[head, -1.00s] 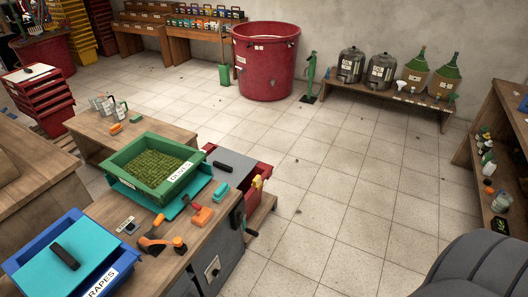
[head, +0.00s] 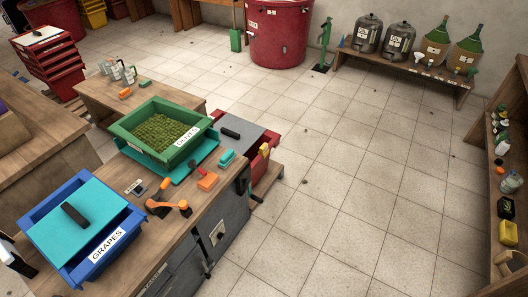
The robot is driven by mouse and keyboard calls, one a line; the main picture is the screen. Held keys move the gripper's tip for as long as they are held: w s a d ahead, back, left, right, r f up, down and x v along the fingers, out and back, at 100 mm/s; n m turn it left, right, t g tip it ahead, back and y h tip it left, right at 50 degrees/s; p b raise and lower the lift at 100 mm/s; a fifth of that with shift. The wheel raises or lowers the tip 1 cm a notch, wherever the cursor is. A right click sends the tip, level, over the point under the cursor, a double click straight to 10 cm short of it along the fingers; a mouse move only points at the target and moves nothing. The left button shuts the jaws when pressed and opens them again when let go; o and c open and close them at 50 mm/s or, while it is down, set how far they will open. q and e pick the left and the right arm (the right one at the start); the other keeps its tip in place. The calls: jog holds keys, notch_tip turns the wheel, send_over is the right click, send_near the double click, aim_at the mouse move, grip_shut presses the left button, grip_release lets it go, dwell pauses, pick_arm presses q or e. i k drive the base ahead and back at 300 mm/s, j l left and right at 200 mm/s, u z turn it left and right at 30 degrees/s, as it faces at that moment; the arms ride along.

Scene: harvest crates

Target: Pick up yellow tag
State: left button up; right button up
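A small yellow piece (head: 264,150) shows at the red crate beside the grey-topped stand, right of the workbench. It is too small to tell whether it is the yellow tag. No other clear yellow tag shows on the bench. A white and black part at the left edge, beside the blue crate, looks like my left gripper (head: 17,263). It is cut off by the frame, and its fingers cannot be made out. My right gripper is not in view.
The workbench (head: 190,232) holds a blue GRAPES crate (head: 128,247) with a teal lid, a green crate (head: 121,131) of olives, and small orange and teal tools. A shelf (head: 487,180) stands at right with bottles and a yellow box (head: 507,206). The tiled floor (head: 340,180) between is clear.

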aim_at(264, 151)
jog(key=i+l+u, duration=0.25)
jog(key=u, duration=0.15)
jog(key=i+l+u, duration=0.15)
jog(key=l+u, duration=0.25)
jog(key=i+l+u, duration=0.15)
jog(key=l+u, duration=0.25)
